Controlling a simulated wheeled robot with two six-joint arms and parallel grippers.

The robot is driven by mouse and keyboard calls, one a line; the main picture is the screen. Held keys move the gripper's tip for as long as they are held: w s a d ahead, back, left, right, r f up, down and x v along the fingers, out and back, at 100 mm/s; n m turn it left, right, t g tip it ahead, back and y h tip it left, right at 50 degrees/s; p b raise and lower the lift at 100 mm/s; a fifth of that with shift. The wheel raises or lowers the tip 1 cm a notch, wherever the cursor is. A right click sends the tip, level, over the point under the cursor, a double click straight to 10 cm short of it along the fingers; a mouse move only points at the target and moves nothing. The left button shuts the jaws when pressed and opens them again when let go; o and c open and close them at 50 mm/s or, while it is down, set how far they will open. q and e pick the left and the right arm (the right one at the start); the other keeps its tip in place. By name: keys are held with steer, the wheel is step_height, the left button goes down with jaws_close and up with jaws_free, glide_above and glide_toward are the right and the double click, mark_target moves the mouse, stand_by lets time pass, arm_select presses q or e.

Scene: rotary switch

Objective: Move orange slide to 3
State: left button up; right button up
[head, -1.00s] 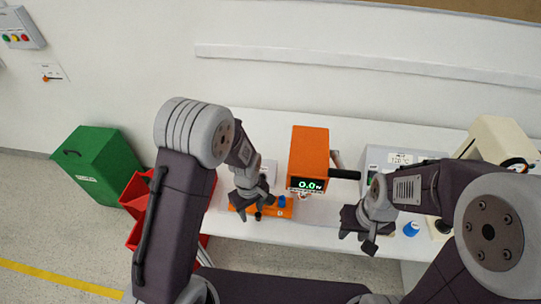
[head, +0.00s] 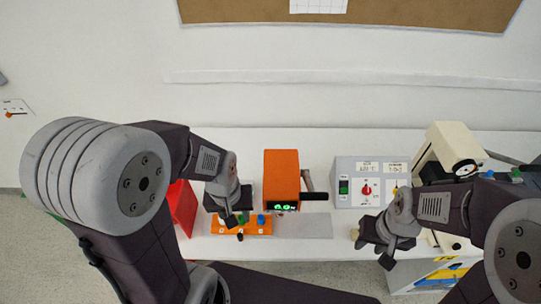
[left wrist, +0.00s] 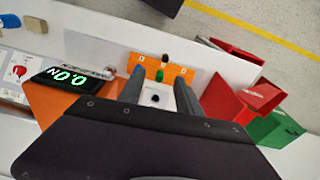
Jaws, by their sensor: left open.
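An orange plate (head: 262,229) lies near the table's front edge, with blue, green and black knobs; it also shows in the left wrist view (left wrist: 181,73). I cannot make out a slide or a 3 on it. A small wall plate with an orange part (head: 10,115) shows at the far left of the head view, too small to read. My left gripper (head: 236,218) is over the orange plate, open and empty. My right gripper (head: 373,250) is open near the front edge.
An orange meter (head: 281,175) with a green-lit display stands right of the left gripper. A grey box with a red knob (head: 366,189) and a cream microscope (head: 447,150) are further right. Grey mat space (head: 305,226) is clear.

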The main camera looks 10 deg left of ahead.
arm_select(q)
steer(key=w+a+r+m+t, duration=0.1)
steer(key=w+m+t, duration=0.1)
steer(key=w+m, duration=0.5)
steer(key=w+r+m+t+p, duration=0.1)
steer(key=w+m+t, duration=0.2)
steer(key=w+m, duration=0.3)
steer(key=shift+w+a+r+m+t, duration=0.3)
steer(key=shift+w+a+m, duration=0.1)
steer(key=shift+w, duration=0.65)
